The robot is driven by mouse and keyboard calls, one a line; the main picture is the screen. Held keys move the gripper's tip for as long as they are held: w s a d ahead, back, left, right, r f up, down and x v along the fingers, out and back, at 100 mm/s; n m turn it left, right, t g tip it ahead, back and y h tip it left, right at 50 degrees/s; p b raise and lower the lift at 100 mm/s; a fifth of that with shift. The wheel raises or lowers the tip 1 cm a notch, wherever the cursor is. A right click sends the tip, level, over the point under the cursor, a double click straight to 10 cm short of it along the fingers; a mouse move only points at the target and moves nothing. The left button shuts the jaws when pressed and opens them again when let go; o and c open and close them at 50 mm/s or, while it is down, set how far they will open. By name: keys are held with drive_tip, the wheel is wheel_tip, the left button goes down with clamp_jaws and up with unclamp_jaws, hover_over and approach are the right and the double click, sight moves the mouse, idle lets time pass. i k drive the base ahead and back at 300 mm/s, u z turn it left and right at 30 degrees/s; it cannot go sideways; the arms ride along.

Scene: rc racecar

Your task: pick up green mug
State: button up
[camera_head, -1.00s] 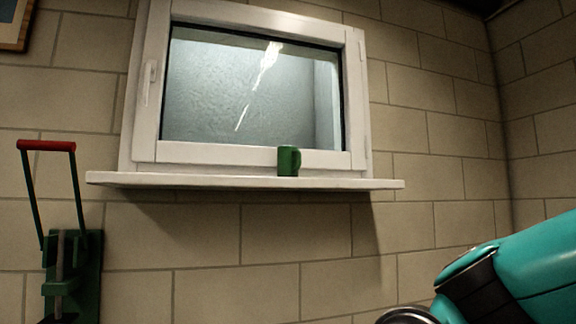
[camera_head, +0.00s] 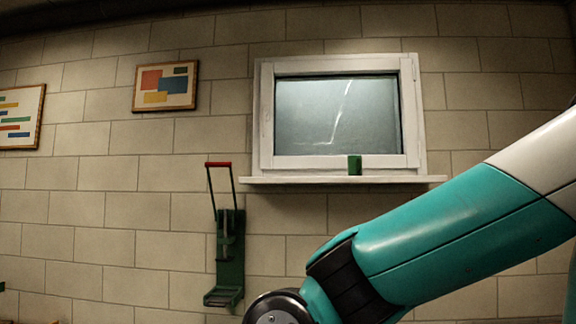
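The green mug (camera_head: 355,165) stands upright on the white window sill (camera_head: 300,182), right of the sill's middle and in front of the window frame. It looks small and some way off. My teal arm crosses the lower right of the view, below the sill, and is apart from the mug. My gripper is outside the picture, so its state is hidden.
The closed white-framed window (camera_head: 338,115) is behind the mug. A green wall device with a red handle (camera_head: 218,164) hangs left of and below the sill. Framed pictures (camera_head: 165,86) hang on the block wall at left. The sill beside the mug is bare.

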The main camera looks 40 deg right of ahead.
sight(354, 161)
drive_tip(key=z, duration=0.5)
drive_tip(key=k, duration=0.15)
drive_tip(key=u, duration=0.85)
drive_tip(key=i, duration=1.1)
drive_tip(key=z, duration=1.05)
drive_tip(key=i, duration=0.7)
drive_tip(key=z, duration=0.85)
